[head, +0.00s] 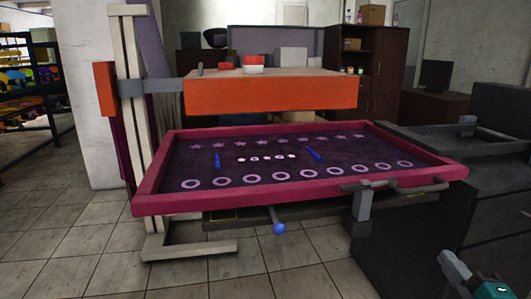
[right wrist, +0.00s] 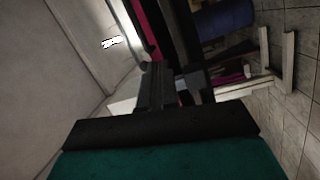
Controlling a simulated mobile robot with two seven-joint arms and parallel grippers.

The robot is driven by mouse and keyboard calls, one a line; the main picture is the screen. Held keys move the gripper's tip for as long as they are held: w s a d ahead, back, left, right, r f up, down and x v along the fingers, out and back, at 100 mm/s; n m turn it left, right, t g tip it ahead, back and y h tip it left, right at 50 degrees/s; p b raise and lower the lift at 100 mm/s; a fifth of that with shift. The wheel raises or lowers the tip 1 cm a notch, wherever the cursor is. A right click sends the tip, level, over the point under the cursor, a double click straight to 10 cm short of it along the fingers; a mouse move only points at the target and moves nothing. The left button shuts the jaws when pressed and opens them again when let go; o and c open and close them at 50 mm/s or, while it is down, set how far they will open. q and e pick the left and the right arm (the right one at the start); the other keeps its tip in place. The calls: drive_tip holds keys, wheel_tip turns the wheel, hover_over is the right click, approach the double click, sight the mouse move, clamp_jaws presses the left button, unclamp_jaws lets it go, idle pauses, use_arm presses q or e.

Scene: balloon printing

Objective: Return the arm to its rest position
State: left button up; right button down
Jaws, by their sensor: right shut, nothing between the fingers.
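My right gripper (head: 448,260) shows at the bottom right corner of the head view, with a grey finger part and a teal body. It is shut and empty, apart from the press and to the right of its frame. In the right wrist view its dark closed fingers (right wrist: 155,88) point away from the camera above a dark bar and a teal body. My left gripper is in neither view.
A printing press with a pink screen frame (head: 300,204) and an orange block (head: 270,95) above it stands in the middle. A dark cabinet (head: 400,245) is at the right. A shelf rack (head: 28,90) stands far left. The tiled floor (head: 80,240) at front left is clear.

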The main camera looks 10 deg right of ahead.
drive_tip(key=s+a+f+m+g+y, duration=0.1)
drive_tip(key=s+a+f+m+g, duration=0.25)
drive_tip(key=a+f+m, duration=0.6)
drive_tip(key=s+a+f+g+y, duration=0.25)
drive_tip(key=a+f, duration=0.25)
drive_tip(key=a, duration=0.4)
drive_tip(key=s+a+f+g+y, duration=0.1)
drive_tip(key=a+f+g+y, duration=0.15)
drive_tip(key=a+f, duration=0.45)
use_arm(q)
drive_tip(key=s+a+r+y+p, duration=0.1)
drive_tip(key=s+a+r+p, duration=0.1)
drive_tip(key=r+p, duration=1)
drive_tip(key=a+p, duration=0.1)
drive_tip(key=p, duration=0.5)
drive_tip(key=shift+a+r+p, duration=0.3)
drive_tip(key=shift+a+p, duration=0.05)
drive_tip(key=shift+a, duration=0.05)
use_arm(e)
wheel_tip(320, 180, up, 15)
drive_tip(key=s+d, duration=0.1)
drive_tip(key=s, duration=0.1)
drive_tip(key=shift+d+r+m+t, duration=0.15)
drive_tip(key=shift+d+m+t, duration=0.1)
drive_tip(key=shift+m+t, duration=0.15)
drive_tip(key=c, duration=1.8)
unclamp_jaws()
